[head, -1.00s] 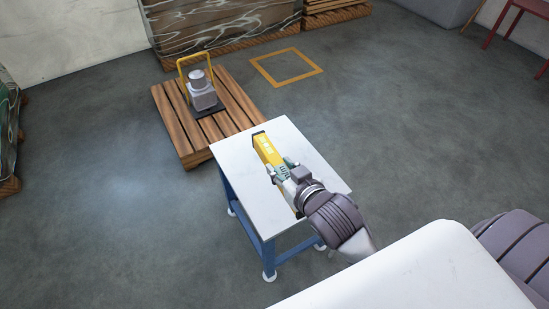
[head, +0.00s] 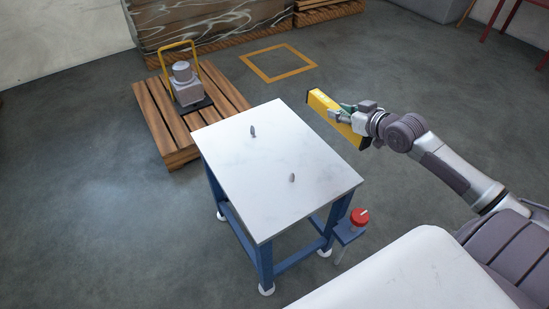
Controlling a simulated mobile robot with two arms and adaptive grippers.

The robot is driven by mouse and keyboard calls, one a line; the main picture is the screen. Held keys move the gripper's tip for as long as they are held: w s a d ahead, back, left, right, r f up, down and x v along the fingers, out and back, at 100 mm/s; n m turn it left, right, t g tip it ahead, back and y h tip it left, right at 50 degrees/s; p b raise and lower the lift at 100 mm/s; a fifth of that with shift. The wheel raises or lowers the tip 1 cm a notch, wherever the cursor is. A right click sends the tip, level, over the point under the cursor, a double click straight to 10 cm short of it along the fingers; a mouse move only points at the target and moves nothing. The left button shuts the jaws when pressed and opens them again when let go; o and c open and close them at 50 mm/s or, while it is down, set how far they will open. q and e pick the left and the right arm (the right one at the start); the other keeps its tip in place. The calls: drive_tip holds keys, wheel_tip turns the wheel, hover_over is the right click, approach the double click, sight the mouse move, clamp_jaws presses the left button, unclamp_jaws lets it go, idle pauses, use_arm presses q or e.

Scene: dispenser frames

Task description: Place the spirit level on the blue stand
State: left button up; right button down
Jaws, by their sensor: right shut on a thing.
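The yellow spirit level (head: 327,103) is held in my right gripper (head: 347,114), which is shut on it. The level is off the right side of the table, clear of its top, and slants down to the right. Part of it is hidden behind the gripper. The blue stand (head: 266,262) is a blue-legged frame under a white top (head: 235,165). Two small grey pegs (head: 252,131) stick up from the top, one nearer the back and one (head: 292,178) nearer the front right. My left gripper is not in view.
A red button (head: 360,215) sits on a blue bracket at the stand's right front. A wooden pallet (head: 221,95) behind the stand carries a grey device (head: 185,84) with a yellow handle. A yellow square (head: 247,60) marks the floor. The white top is otherwise bare.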

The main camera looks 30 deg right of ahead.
drive_tip(key=w+a+f+b, duration=0.1)
drive_tip(key=w+a+f, duration=0.1)
drive_tip(key=a, duration=0.1)
drive_tip(key=w+a+f, duration=0.2)
drive_tip(key=w, duration=0.1)
drive_tip(key=w+a+f+b, duration=0.1)
drive_tip(key=w+a+f, duration=0.1)
drive_tip(key=a, duration=0.1)
drive_tip(key=shift+w+a+f+b, duration=0.25)
drive_tip(key=shift+a+f+b, duration=0.05)
drive_tip(key=shift+f, duration=0.1)
drive_tip(key=shift+a+f, duration=0.1)
drive_tip(key=shift+f, duration=0.2)
wheel_tip(320, 180, down, 3)
drive_tip(key=shift+f+b, duration=0.2)
drive_tip(key=shift+b, duration=0.55)
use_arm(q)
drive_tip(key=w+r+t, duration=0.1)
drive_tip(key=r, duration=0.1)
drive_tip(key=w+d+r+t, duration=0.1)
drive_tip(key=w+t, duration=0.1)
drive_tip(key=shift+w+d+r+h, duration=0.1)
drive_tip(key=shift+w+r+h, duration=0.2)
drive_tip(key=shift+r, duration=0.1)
use_arm(e)
drive_tip(key=c, duration=0.8)
unclamp_jaws()
drive_tip(key=shift+f, duration=0.1)
drive_tip(key=shift+o, duration=0.2)
